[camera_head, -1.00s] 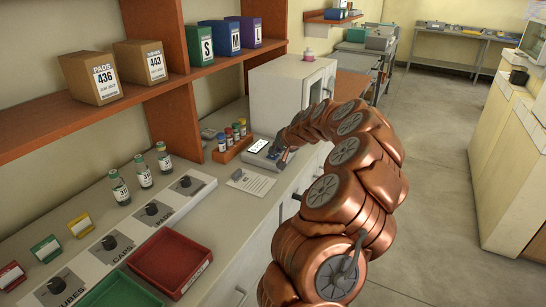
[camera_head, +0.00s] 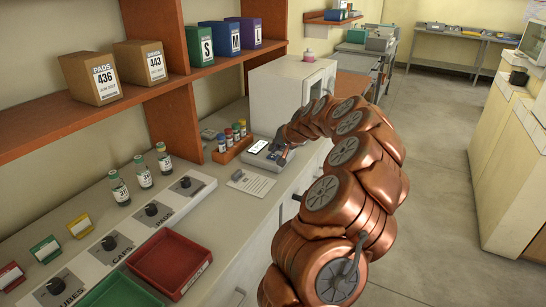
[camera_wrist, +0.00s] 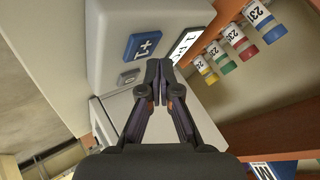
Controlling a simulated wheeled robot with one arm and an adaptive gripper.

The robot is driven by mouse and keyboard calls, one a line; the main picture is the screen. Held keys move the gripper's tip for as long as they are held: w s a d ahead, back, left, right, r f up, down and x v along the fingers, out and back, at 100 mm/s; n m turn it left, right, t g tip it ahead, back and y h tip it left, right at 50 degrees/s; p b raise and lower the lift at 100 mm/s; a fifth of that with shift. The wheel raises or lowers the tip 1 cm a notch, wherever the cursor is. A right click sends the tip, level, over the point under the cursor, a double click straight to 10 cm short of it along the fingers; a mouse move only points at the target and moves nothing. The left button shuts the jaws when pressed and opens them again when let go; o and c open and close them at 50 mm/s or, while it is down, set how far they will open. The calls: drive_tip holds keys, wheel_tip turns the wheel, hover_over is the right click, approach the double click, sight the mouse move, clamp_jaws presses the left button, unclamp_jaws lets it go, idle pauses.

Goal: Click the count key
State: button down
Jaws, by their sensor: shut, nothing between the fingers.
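The counter (camera_head: 257,146) is a pale grey box with a lit display, at the back of the bench in the head view. In the wrist view its count key (camera_wrist: 146,45) is a blue square marked "+1". A smaller grey key (camera_wrist: 130,77) marked "0" lies below it, and the white display (camera_wrist: 187,45) lies to its right. My gripper (camera_wrist: 158,70) is shut and empty, its tips just below and right of the blue key in the picture. I cannot tell whether the tips touch the counter. In the head view my gripper (camera_head: 279,151) is small, over the counter's right side.
A rack (camera_head: 232,151) of several coloured-cap tubes stands left of the counter. A white cabinet (camera_head: 280,95) stands behind it. A red tray (camera_head: 170,262) and several labelled vials are nearer on the bench.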

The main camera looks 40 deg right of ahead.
sight(274, 157)
idle(0.3)
drive_tip(key=shift+r+p, duration=0.4)
drive_tip(key=shift+r, duration=2.15)
drive_tip(key=shift+a, duration=0.1)
